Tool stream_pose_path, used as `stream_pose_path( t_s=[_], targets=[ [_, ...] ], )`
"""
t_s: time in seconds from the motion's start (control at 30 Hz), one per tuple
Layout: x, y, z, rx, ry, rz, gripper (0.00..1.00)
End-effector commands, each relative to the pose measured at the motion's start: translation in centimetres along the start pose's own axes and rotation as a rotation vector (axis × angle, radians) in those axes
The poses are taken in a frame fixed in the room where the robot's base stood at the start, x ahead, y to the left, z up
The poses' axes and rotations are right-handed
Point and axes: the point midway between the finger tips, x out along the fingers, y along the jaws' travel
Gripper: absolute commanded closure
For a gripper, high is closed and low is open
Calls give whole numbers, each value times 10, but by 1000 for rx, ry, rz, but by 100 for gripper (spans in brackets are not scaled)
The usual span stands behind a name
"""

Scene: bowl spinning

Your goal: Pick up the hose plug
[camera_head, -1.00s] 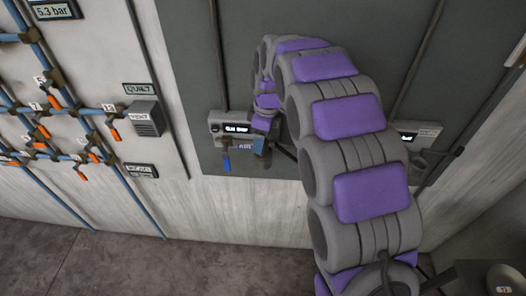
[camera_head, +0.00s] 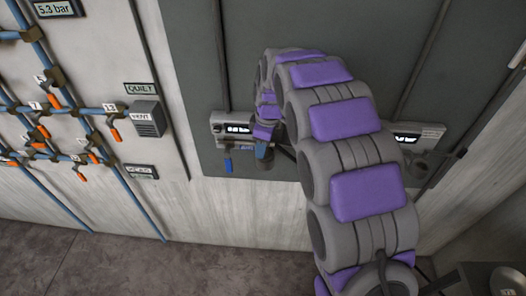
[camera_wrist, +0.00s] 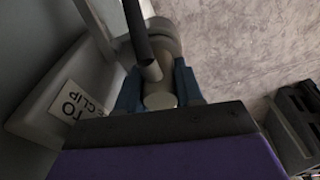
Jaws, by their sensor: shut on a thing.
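The hose plug (camera_wrist: 158,98) is a grey rounded piece in the wrist view, with a dark hose or rod (camera_wrist: 138,32) running up from it. My gripper (camera_wrist: 157,84) has its blue fingers closed on either side of the plug. A grey block with a white label (camera_wrist: 78,106) reading "TO ... CLIP" is close on the left. In the head view my gripper (camera_head: 264,151) is small, beside a grey box with a display (camera_head: 232,128) on the dark panel. The plug itself is hard to make out there.
A blue-handled valve (camera_head: 227,164) hangs under the display box, just left of my gripper. A second display box (camera_head: 418,133) is to the right, partly behind my arm. Blue pipes with orange handles (camera_head: 115,134) cover the left wall. The floor (camera_head: 110,262) is clear.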

Motion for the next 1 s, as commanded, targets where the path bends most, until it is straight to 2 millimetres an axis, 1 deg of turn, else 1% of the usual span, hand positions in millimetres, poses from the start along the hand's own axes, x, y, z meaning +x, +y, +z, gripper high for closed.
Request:
stream_pose_path(
  t_s=[0.03,0.1,0.13,0.43,0.57,0.8,1.0],
  targets=[
    [0,0,0,0,2,-2,91],
    [0,0,1,0,2,-3,98],
    [0,0,1,0,3,-3,99],
    [-2,-1,-1,0,0,-1,99],
    [-10,-1,-2,-1,0,-1,99],
    [-36,-1,-4,-2,0,-1,99],
    [-38,-17,-1,-2,0,-3,99]
  ],
)
